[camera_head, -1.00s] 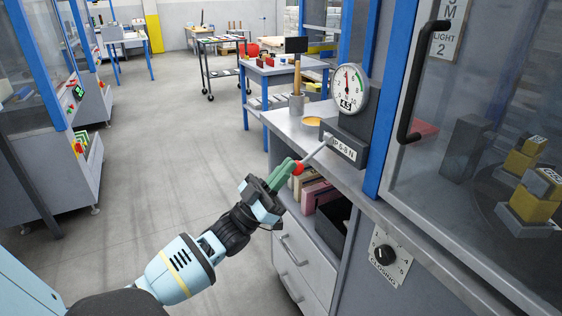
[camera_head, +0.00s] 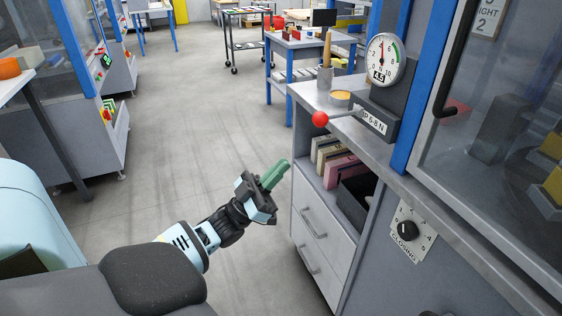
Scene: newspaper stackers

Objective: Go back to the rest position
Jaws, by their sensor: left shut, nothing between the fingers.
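My left gripper (camera_head: 276,172) is shut and empty, with its green fingers together. It hangs over the open floor, left of the grey cabinet (camera_head: 313,221) and below the lever. The lever's red ball knob (camera_head: 320,119) sticks out to the left from the dark gauge stand (camera_head: 398,103). The gripper is clear of the knob, with a gap between them. The round dial gauge (camera_head: 385,60) stands upright on the stand. My right gripper is not in view.
The cabinet's open shelf holds several binders (camera_head: 343,170) and a black box (camera_head: 356,199). A glass-fronted machine with a black door handle (camera_head: 457,60) stands at the right. A knob plate (camera_head: 406,232) is below it. The grey floor (camera_head: 185,110) at left is clear.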

